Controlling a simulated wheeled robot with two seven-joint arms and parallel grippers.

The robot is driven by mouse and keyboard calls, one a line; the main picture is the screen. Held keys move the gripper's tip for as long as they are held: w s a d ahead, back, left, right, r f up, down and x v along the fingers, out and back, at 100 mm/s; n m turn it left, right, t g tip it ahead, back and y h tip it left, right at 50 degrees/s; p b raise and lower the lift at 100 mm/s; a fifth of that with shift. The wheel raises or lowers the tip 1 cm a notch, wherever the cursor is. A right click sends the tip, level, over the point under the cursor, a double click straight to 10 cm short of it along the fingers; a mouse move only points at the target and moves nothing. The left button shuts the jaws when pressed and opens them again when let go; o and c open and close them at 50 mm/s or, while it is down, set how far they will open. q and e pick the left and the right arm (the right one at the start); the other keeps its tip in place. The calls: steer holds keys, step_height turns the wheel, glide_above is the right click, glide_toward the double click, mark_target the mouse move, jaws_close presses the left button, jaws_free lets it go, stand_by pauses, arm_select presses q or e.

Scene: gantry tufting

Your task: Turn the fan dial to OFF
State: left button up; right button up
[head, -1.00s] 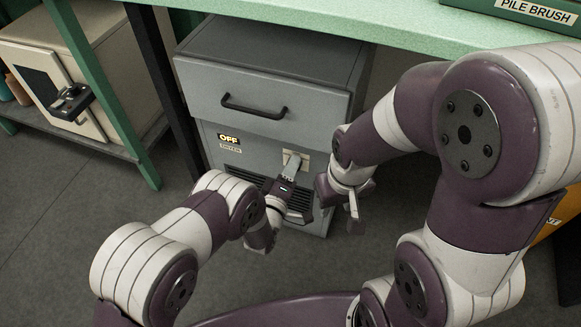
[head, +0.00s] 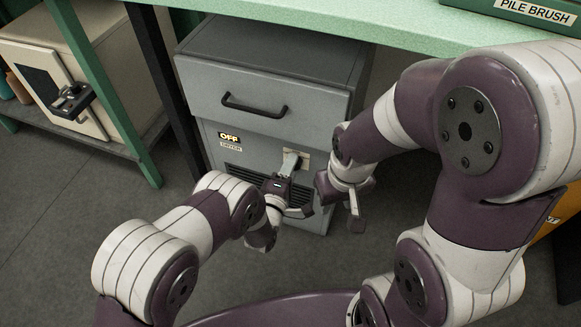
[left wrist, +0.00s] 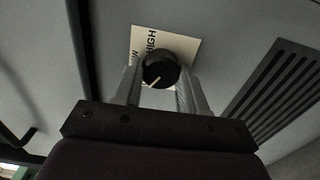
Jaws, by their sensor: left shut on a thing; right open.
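The fan dial (left wrist: 160,70) is a round black knob with a white pointer line, seen in the left wrist view. The line points to the lower left of that picture. Its pale plate (left wrist: 186,46) shows HIGH and part of another word at the left; the rest is covered. My left gripper (head: 290,161) is at the grey cabinet's front, its fingers shut on the dial, one on each side. In the head view the fingers hide the dial. My right gripper (head: 341,207) is open and empty, to the right of the left one.
A cream box (head: 48,75) stands on a shelf at left. Grey floor at left is open.

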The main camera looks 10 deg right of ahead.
arm_select(q)
steer(key=shift+f, duration=0.1)
steer(key=o, duration=1.1)
steer(key=shift+c, duration=0.2)
steer(key=p+v, duration=0.5)
steer(key=v, duration=0.7)
steer(key=shift+s+a, duration=0.25)
steer(key=shift+s, duration=0.05)
